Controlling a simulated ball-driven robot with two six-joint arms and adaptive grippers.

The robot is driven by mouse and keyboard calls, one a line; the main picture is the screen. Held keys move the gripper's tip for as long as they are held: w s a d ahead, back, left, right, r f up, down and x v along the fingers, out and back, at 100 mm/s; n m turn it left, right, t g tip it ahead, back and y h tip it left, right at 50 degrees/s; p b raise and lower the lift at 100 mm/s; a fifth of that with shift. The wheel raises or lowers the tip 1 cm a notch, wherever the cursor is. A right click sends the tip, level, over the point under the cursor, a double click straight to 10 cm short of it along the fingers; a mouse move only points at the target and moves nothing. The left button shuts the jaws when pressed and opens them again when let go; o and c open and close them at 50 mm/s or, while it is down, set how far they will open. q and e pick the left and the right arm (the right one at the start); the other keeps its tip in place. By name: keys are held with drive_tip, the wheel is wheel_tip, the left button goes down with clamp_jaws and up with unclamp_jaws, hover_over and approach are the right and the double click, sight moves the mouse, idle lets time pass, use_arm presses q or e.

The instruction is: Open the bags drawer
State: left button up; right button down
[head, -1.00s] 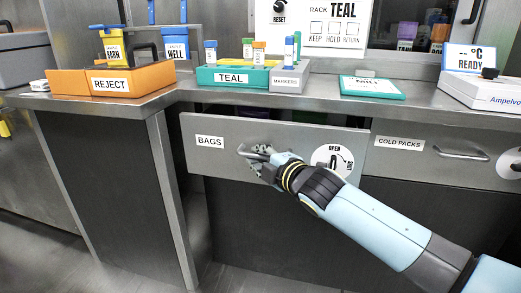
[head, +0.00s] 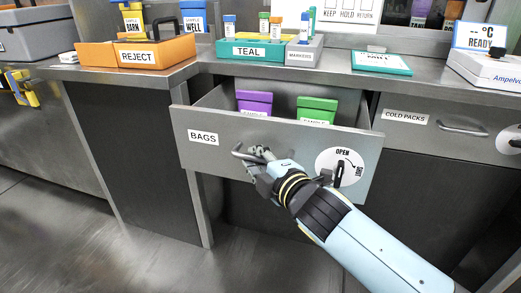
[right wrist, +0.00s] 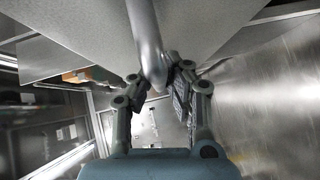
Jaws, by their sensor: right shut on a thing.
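The bags drawer (head: 187,158) is under the counter, pulled well out, with a "BAGS" label at its left front. Inside stand a purple-topped bag (head: 254,102) and a green-topped bag (head: 317,110). A round "OPEN/SHUT" dial (head: 341,168) with a dark knob is on the drawer front's right. My right gripper (head: 256,157) is shut on the drawer's bar handle (head: 240,154). In the right wrist view the handle (right wrist: 147,40) runs between the fingers of the gripper (right wrist: 155,82). My left gripper is not in view.
The cold packs drawer (head: 400,133) to the right is shut. On the counter are an orange reject tray (head: 95,55), a teal rack (head: 222,49), a grey markers box (head: 303,53) and a white device (head: 490,70). The floor below left is clear.

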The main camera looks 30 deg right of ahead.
drive_tip(key=shift+s+a+r, duration=0.15)
drive_tip(key=shift+s+a, duration=0.05)
drive_tip(key=shift+a, duration=0.1)
drive_tip(key=c, duration=1.3)
unclamp_jaws()
drive_tip(key=shift+c, duration=0.2)
drive_tip(key=s+r, duration=0.1)
drive_tip(key=s, duration=1.1)
drive_tip(key=shift+a+r, duration=0.3)
drive_tip(key=shift+a, duration=0.1)
